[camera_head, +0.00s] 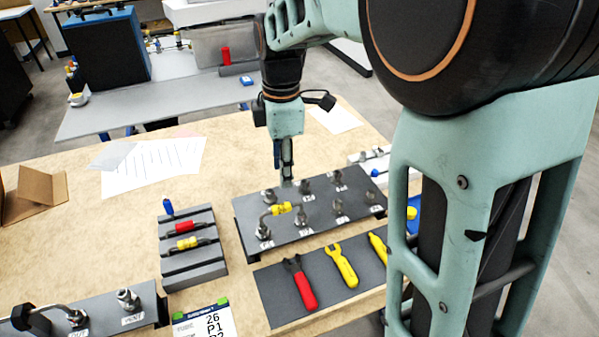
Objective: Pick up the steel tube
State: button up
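A bent steel tube with a yellow sleeve (281,208) lies on the dark fitting plate (290,234), among its steel fittings. Other tubes with a red sleeve (185,227) and a yellow sleeve (187,243) lie in the grey slotted rack (192,268) to the left. I cannot tell which tube the task means. My gripper (287,178) points down above the back of the plate, behind the yellow-sleeved tube there. Its fingers look close together and edge-on, so their opening is unclear. No tube shows between them.
Another fitting plate (97,316) is at bottom left. Papers (155,165) lie at the back left. My arm hides the right side.

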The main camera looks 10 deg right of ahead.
aim_at(281, 206)
jog(key=shift+s+f+n+g, duration=0.3)
jog(key=shift+s+f+n, duration=0.3)
jog(key=shift+s+f, duration=0.15)
notch_tip(281, 206, down, 5)
jog(key=shift+r, duration=0.1)
jog(key=f, duration=0.2)
jog(key=a+f, duration=0.1)
jog(key=f, duration=0.1)
jog(key=shift+f, duration=0.35)
jog(key=shift+d+f, duration=0.1)
jog(key=shift+f, duration=0.4)
grip_shut()
